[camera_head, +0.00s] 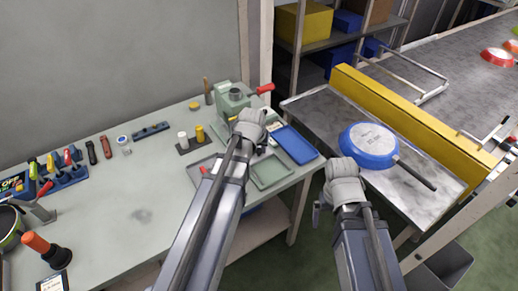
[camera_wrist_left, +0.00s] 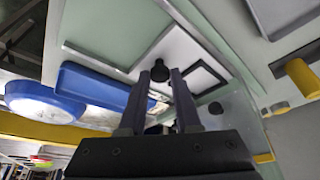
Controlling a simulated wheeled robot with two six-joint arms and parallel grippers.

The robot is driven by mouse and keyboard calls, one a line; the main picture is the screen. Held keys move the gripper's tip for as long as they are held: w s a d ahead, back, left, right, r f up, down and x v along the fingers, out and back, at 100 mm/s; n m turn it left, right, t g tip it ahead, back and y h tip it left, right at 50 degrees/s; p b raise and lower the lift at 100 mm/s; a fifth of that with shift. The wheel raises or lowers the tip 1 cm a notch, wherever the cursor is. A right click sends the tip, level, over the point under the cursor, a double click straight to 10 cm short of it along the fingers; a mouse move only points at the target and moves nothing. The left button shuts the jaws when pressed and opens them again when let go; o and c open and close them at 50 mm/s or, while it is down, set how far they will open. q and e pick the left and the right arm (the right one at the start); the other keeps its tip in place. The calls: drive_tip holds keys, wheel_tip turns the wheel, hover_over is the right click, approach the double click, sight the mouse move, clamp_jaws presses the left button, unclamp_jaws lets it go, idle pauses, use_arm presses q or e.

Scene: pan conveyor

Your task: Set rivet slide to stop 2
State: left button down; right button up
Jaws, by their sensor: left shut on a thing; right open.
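The green press-like machine (camera_head: 231,97) with a red handle (camera_head: 265,88) stands at the workbench's far right corner. My left gripper (camera_head: 252,122) is just in front of it. In the left wrist view the left gripper's two dark fingers (camera_wrist_left: 160,84) are shut on a small black knob (camera_wrist_left: 160,72). A white plate with a black outline (camera_wrist_left: 205,78) lies behind the knob. The slide's stop marks cannot be made out, and the arm hides much of this spot in the head view. My right gripper (camera_head: 342,178) is open beside the blue pan; its fingers are mostly hidden.
The blue pan (camera_head: 368,143) lies upside down on the metal table (camera_head: 425,200), by a yellow rail (camera_head: 410,115). A blue tray (camera_head: 295,144) and green tray (camera_head: 270,171) lie close to my left wrist. Tools line the bench's left; its middle (camera_head: 120,190) is clear.

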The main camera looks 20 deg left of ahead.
use_arm(q)
drive_tip(key=w+a, duration=0.2)
drive_tip(key=a, duration=0.1)
drive_tip(key=shift+w+a, duration=0.15)
drive_tip(key=shift+w, duration=0.1)
drive_tip(key=c, duration=0.6)
unclamp_jaws()
drive_tip(key=p+v, duration=0.7)
drive_tip(key=shift+s+r, duration=0.2)
drive_tip(key=shift+r, duration=0.2)
drive_tip(key=shift+c, duration=0.4)
